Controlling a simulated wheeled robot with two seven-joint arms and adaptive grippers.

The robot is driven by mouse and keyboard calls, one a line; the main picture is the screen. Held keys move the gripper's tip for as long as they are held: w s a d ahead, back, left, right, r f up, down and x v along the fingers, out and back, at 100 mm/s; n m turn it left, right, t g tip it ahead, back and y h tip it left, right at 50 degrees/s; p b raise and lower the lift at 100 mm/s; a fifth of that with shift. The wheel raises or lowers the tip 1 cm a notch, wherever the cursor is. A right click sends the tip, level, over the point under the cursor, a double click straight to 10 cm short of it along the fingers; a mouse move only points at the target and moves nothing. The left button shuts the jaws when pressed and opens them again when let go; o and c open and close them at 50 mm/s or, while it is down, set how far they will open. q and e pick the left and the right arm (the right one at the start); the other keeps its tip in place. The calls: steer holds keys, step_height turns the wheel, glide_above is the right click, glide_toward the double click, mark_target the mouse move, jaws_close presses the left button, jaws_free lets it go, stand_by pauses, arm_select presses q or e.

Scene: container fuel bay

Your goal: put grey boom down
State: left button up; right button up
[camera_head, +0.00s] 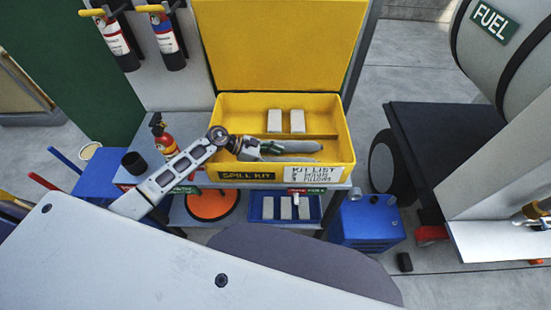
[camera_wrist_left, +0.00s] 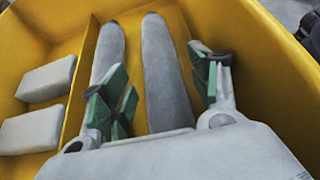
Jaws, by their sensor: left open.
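The yellow spill kit box (camera_head: 346,150) stands open on a shelf, with a divider between its rear and front compartments. Two grey booms (camera_head: 292,147) lie side by side in the front compartment. In the left wrist view, one grey boom (camera_wrist_left: 163,70) lies between the spread fingers, and the other grey boom (camera_wrist_left: 109,50) lies next to it by the divider. My left gripper (camera_head: 262,148) reaches into the box over the left ends of the booms. Its green-padded fingers (camera_wrist_left: 160,92) are open. Whether a finger touches a boom cannot be told. My right gripper is out of view.
Pale pillows (camera_head: 297,121) lie in the rear compartment. The yellow lid (camera_head: 280,45) stands raised behind. A blue tray (camera_head: 261,216) sits below. A blue can (camera_head: 368,220) stands on the floor.

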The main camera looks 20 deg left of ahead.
arm_select(q)
steer(key=shift+r, duration=0.1)
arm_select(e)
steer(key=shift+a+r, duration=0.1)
arm_select(q)
steer(key=shift+s+a+r, duration=0.1)
steer(key=shift+a+r, duration=0.05)
steer(key=shift+a, duration=0.3)
steer(key=v, duration=0.3)
steer(key=shift+a+r+b, duration=0.1)
steer(key=shift+a+b, duration=0.05)
steer(key=shift+b, duration=0.2)
steer(key=shift+v, duration=0.8)
steer(key=shift+s+a+r+b, duration=0.25)
steer(key=shift+a+r+b, duration=0.1)
steer(key=shift+a, duration=0.2)
steer(key=shift+a+r, duration=0.1)
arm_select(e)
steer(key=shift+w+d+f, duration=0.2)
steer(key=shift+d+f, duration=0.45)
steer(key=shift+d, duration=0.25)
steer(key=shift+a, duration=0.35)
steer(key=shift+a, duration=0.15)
arm_select(q)
steer(key=shift+r, duration=0.1)
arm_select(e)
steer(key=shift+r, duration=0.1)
